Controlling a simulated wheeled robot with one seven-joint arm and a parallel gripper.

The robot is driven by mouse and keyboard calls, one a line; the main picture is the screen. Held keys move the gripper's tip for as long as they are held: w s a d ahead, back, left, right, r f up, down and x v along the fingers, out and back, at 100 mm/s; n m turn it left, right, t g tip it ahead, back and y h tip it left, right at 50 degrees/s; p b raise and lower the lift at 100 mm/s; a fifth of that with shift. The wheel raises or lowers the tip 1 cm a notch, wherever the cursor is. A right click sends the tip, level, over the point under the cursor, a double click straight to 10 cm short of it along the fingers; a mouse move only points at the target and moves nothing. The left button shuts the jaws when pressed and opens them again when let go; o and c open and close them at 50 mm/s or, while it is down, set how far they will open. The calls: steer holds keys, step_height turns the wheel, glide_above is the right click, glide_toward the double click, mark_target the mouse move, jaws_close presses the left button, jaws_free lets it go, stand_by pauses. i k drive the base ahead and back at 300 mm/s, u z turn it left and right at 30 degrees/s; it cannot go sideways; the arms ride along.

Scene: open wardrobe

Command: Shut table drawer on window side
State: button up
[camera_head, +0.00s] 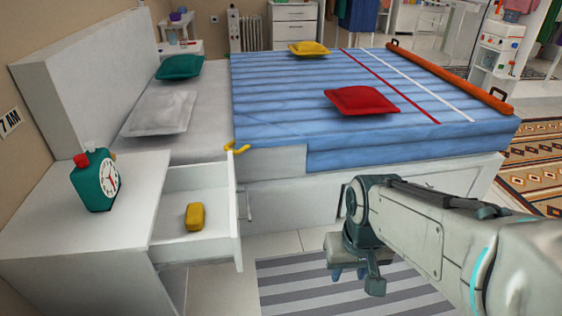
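A white bedside table (95,231) stands at the left, with its drawer (236,212) pulled out to the right. A yellow block (195,216) lies inside the drawer. A yellow curved handle (236,148) shows at the far top edge of the drawer front. My gripper (358,282) hangs low to the right of the drawer, above the striped rug and apart from the drawer front. Its fingers are small and partly hidden, so I cannot tell whether it is open.
A teal clock (96,180) stands on the table. A bed with a blue cover (275,108) fills the space behind the drawer. A striped rug (290,285) covers the floor between drawer and gripper, with free room there. Another nightstand (181,50) stands beyond the bed.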

mark_target(213, 184)
steer(key=z, duration=0.2)
steer(key=i, duration=1.05)
steer(key=u, duration=0.4)
steer(key=k, duration=0.8)
steer(key=u, duration=1.25)
steer(key=i, duration=0.5)
steer(key=z, duration=0.05)
